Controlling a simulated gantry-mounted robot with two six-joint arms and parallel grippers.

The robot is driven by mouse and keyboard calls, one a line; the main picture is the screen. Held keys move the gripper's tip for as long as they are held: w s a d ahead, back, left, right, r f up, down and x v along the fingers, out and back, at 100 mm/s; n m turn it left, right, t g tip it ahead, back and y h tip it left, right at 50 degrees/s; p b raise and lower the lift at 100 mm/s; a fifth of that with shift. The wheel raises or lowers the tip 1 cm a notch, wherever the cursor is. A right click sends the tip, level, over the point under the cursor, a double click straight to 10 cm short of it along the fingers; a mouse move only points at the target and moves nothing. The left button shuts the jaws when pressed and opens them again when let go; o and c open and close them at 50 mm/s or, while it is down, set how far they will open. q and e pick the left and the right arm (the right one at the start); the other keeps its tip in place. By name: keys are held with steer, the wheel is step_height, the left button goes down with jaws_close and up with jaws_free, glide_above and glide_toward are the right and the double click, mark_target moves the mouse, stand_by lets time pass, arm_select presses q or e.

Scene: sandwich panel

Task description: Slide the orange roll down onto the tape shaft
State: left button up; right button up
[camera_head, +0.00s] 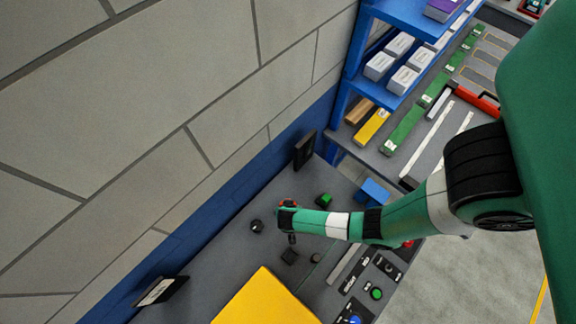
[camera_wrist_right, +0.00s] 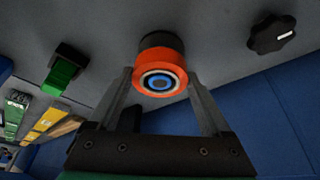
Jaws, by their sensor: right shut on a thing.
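The orange roll (camera_wrist_right: 160,66) sits between the two fingers of my right gripper (camera_wrist_right: 162,92), which is shut on it. Its near face shows a pale ring and a blue centre. A dark round piece (camera_wrist_right: 161,41) shows directly behind the roll, toward the grey surface; I cannot tell whether they touch. The tape shaft cannot be made out separately. In the head view, my right gripper (camera_head: 288,211) is over the grey bench near the blue wall strip, with a speck of orange at its tip. My left gripper is not in view.
A black knob (camera_wrist_right: 272,35) stands to the right of the roll, and a green block (camera_wrist_right: 65,72) to the left.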

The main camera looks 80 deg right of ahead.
steer(key=shift+f+b, duration=0.55)
steer(key=shift+f, duration=0.55)
steer(key=o, duration=1.2)
step_height(320, 180, up, 10)
steer(key=p, duration=1.1)
steer(key=shift+f+p, duration=0.1)
steer(key=shift+p, duration=0.25)
steer(key=shift+f, duration=0.1)
